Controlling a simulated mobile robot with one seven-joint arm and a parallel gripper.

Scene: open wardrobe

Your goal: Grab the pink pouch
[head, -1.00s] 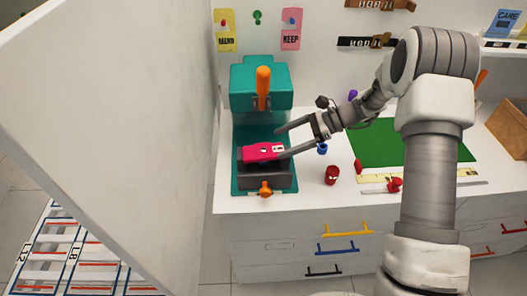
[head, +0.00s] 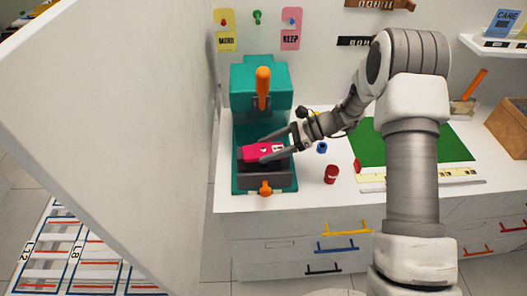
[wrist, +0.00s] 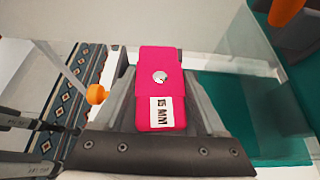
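The pink pouch (head: 256,151) lies on the dark grey bed of the teal press (head: 261,82) at the left end of the counter. In the wrist view the pouch (wrist: 160,75) shows a round snap and a white label reading 15 MM. My gripper (head: 264,149) is at the pouch, coming from the right, with one finger on its far side and one on its near side. In the wrist view the fingers of my gripper (wrist: 157,66) are spread on either side of the pouch, with a visible gap at the left. Contact on the right is unclear.
The press has an orange lever (head: 263,88) above the bed and an orange knob (head: 265,188) in front. A red can (head: 331,174), a blue item (head: 321,147) and a green mat (head: 425,143) are to the right. A white panel (head: 120,110) stands at left.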

